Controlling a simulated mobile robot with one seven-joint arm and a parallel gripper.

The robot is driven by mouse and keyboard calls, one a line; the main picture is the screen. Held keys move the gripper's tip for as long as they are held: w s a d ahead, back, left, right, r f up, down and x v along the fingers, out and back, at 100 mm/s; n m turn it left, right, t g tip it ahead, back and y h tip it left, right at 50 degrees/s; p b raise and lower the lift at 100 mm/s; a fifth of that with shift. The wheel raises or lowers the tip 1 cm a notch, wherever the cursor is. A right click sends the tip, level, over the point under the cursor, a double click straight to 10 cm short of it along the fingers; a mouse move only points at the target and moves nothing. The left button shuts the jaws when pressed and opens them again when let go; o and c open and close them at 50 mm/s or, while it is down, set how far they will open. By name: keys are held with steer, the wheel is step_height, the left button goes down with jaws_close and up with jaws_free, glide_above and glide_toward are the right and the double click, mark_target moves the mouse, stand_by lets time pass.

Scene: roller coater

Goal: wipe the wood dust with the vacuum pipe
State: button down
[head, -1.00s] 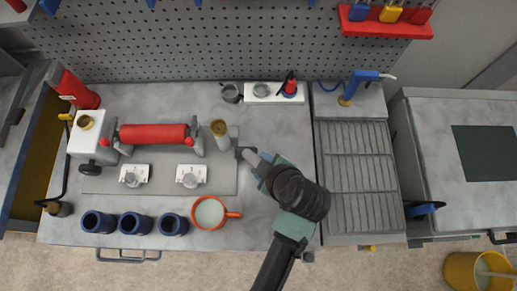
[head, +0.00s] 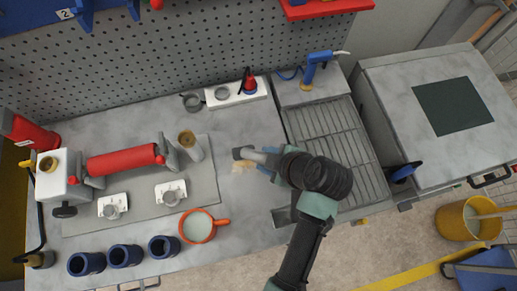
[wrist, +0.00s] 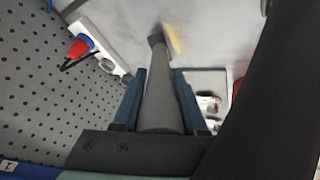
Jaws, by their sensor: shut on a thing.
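My gripper (head: 270,163) is shut on the grey vacuum pipe (head: 256,157), which points left over the bench. In the wrist view the pipe (wrist: 162,103) lies between the two blue fingers. Its dark nozzle (wrist: 155,38) is at the far end. The wood dust (head: 243,167) is a small tan patch on the grey bench top, right beside the nozzle. In the wrist view the dust (wrist: 173,41) shows just right of the nozzle. I cannot tell whether the nozzle touches the bench.
The roller coater with its red roller (head: 122,160) stands left of the pipe. An orange pot (head: 198,226) and several blue cups (head: 125,256) stand along the front. A white holder (head: 236,92) is behind. A slatted tray (head: 326,138) lies to the right.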

steer(key=shift+w+d+b, duration=0.7)
steer(key=shift+w+d, duration=0.5)
steer(key=shift+d, duration=2.4)
steer(key=shift+s+a+p, duration=2.2)
steer(key=shift+s+a, duration=1.55)
steer(key=shift+a, duration=3.1)
steer(key=w+d+b, duration=0.1)
steer(key=w+d, duration=0.1)
steer(key=d, duration=0.5)
steer(key=w+d+b, duration=0.1)
steer(key=w+d, duration=0.1)
steer(key=d, duration=0.5)
steer(key=shift+w+d, duration=0.35)
steer(key=shift+r, duration=0.15)
step_height(320, 180, up, 6)
steer(key=p, duration=0.4)
steer(key=shift+p, duration=0.3)
